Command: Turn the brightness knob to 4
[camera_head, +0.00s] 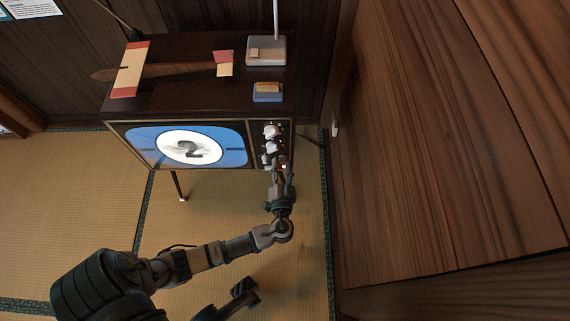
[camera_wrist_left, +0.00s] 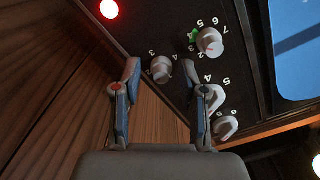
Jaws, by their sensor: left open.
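The television (camera_head: 177,124) has a control panel (camera_head: 270,127) with several pale knobs at the right of its screen. My left gripper (camera_head: 282,168) is at the panel's lower part. In the left wrist view its fingers are open (camera_wrist_left: 167,82), with a small grey knob (camera_wrist_left: 161,70) near the gap between the tips, marked with numbers including 3. A pale knob with a green mark (camera_wrist_left: 209,42) sits farther right, with numbers around it. Two more pale knobs (camera_wrist_left: 213,97) (camera_wrist_left: 227,127) are beside and partly behind the right finger. I cannot read which knob is brightness.
A red light (camera_wrist_left: 109,9) glows on the panel. A model plane (camera_head: 160,70), an antenna box (camera_head: 266,51) and a small blue-and-orange block (camera_head: 268,92) are on the television. A wooden cabinet (camera_head: 450,150) stands close at the right. Tatami floor (camera_head: 80,190) is open at left.

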